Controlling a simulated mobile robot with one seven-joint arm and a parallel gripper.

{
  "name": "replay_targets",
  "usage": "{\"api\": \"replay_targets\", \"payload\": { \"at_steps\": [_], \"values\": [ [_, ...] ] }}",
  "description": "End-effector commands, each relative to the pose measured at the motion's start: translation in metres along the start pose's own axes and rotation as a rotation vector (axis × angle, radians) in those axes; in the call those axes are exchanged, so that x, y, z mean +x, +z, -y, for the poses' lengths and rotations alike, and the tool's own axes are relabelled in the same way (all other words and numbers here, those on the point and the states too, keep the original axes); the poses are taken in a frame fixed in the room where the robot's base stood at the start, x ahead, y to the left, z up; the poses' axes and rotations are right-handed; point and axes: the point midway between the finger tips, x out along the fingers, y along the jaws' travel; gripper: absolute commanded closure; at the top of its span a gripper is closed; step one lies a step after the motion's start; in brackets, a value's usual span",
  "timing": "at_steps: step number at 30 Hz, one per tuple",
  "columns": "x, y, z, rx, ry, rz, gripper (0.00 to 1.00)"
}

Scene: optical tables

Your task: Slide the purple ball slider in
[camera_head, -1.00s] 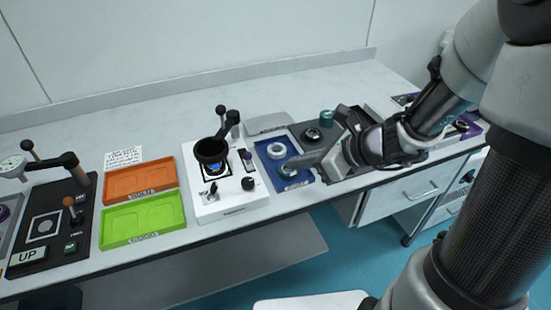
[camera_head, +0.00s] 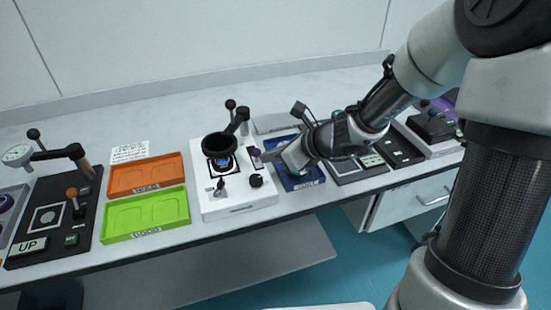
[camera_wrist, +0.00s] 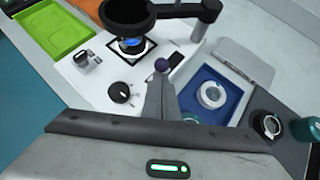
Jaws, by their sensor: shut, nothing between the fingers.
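The purple ball slider (camera_head: 256,153) stands at the right side of the white device (camera_head: 238,207). In the wrist view its purple ball (camera_wrist: 161,65) shows just beyond my fingertips, beside a dark slot in the white device (camera_wrist: 97,65). My gripper (camera_head: 277,155) is shut and empty, with its tips close to the right of the ball. In the wrist view my gripper (camera_wrist: 160,84) points at the ball; I cannot tell if they touch.
A dark round cup on an arm (camera_head: 220,146) rises from the white device. A blue tray (camera_head: 312,179) holding a pale ring (camera_wrist: 212,94) lies right, partly under my gripper. Green (camera_head: 145,214) and orange (camera_head: 146,175) trays lie left.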

Motion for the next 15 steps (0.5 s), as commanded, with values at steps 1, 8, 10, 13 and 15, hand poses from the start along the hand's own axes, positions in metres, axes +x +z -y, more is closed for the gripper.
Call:
{"api": "replay_targets", "payload": {
  "at_steps": [1, 8, 10, 13, 15],
  "values": [
    [0.000, 0.000, 0.000, 0.000, 0.000, 0.000, 1.00],
    [0.004, 0.004, 0.003, -0.002, 0.001, 0.000, 1.00],
    [0.012, 0.011, 0.010, -0.003, 0.002, 0.000, 1.00],
    [0.023, 0.021, 0.020, -0.002, 0.003, 0.001, 1.00],
    [0.029, 0.025, 0.025, -0.001, 0.002, 0.000, 1.00]
  ]
}}
